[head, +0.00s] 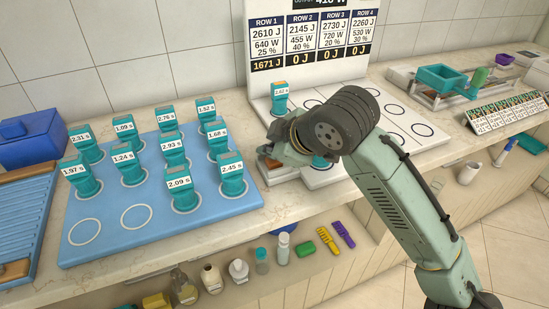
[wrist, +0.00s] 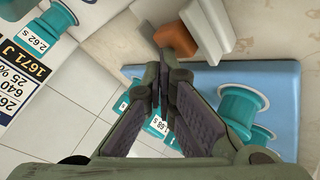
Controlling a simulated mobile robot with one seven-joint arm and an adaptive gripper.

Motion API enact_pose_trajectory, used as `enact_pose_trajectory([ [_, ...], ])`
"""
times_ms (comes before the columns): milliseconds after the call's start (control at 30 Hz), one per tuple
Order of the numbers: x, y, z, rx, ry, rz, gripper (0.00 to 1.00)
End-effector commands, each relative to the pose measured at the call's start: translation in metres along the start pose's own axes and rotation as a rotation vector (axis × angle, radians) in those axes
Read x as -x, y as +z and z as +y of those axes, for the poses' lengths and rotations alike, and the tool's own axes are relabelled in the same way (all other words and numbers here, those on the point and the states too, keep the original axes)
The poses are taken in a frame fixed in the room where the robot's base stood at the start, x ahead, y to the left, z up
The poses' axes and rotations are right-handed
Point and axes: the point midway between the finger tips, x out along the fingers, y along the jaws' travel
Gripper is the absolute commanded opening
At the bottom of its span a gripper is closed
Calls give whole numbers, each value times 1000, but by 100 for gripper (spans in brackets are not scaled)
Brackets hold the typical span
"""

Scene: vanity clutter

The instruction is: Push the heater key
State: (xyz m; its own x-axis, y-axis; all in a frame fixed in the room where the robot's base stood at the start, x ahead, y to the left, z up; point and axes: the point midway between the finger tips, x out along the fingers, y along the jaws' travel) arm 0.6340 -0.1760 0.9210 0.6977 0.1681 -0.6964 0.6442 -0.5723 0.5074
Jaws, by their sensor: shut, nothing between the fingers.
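In the wrist view, a small orange-brown block (wrist: 176,40), which looks like the heater key, sits against a pale grey bar (wrist: 207,28) just beyond my fingertips. My gripper (wrist: 160,72) is shut and empty, with its tips close to the block; I cannot tell whether they touch. In the head view, my gripper (head: 268,150) is low at the near left edge of the white board (head: 322,178), beside the blue mat. A bit of brown (head: 272,163) shows under it; my wrist and fingers hide most of that spot.
A teal weight marked 2.62 s (head: 280,98) stands on the white board. Several labelled teal weights stand on the blue mat (head: 110,249) to the left. The row panel (head: 313,40) reads 1671 J for row 1 and 0 J for the others. A lower shelf holds bottles and combs.

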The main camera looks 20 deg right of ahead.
Motion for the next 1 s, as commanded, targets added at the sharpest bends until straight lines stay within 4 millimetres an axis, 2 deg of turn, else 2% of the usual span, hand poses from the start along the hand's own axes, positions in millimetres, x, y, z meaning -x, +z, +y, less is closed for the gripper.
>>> enact_pose_trajectory([
  [1000,17,-13,12,0,0,0,0],
])
